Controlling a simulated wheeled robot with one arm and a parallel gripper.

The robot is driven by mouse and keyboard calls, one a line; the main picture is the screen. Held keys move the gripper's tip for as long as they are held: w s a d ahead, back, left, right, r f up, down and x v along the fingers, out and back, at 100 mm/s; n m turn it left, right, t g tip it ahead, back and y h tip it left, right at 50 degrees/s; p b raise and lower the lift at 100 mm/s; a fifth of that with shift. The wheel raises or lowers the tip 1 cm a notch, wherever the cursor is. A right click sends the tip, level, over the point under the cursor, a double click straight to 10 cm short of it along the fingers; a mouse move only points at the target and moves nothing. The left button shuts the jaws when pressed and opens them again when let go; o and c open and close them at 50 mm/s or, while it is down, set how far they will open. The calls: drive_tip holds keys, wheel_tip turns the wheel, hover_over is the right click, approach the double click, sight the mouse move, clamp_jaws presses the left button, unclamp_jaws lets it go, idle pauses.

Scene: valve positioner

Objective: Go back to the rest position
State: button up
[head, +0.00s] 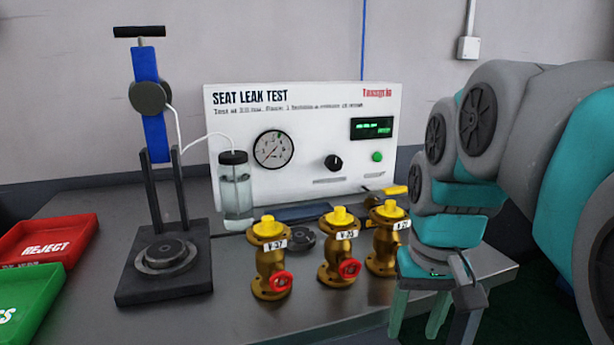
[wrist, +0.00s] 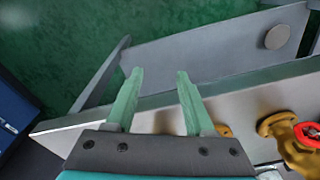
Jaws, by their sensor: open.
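My gripper (head: 418,308) is at the right of the head view, with its green fingers pointing down beside the table's right end. In the wrist view my gripper (wrist: 155,80) has its two fingers spread apart with nothing between them. Below the fingers in that view are the table edge and the green floor. My arm reaches in from the right of the head view. The nearest valve (head: 384,245) stands upright just left of my gripper and is partly hidden by my arm.
Two more brass valves, V-27 (head: 269,262) and a middle one (head: 340,250), stand on the table (head: 330,318). Behind them is the seat leak test panel (head: 300,120). A clamp stand (head: 165,285) is at left, beside the red reject tray (head: 45,258) and green tray (head: 28,295).

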drive_tip(key=s+f+g, duration=0.2)
drive_tip(key=s+f, duration=1.3)
drive_tip(key=f, duration=0.1)
drive_tip(key=shift+s+f+n+g, duration=0.15)
drive_tip(key=shift+s+n+g, duration=0.1)
drive_tip(key=shift+n+g, duration=0.15)
drive_tip(key=shift+o, duration=0.3)
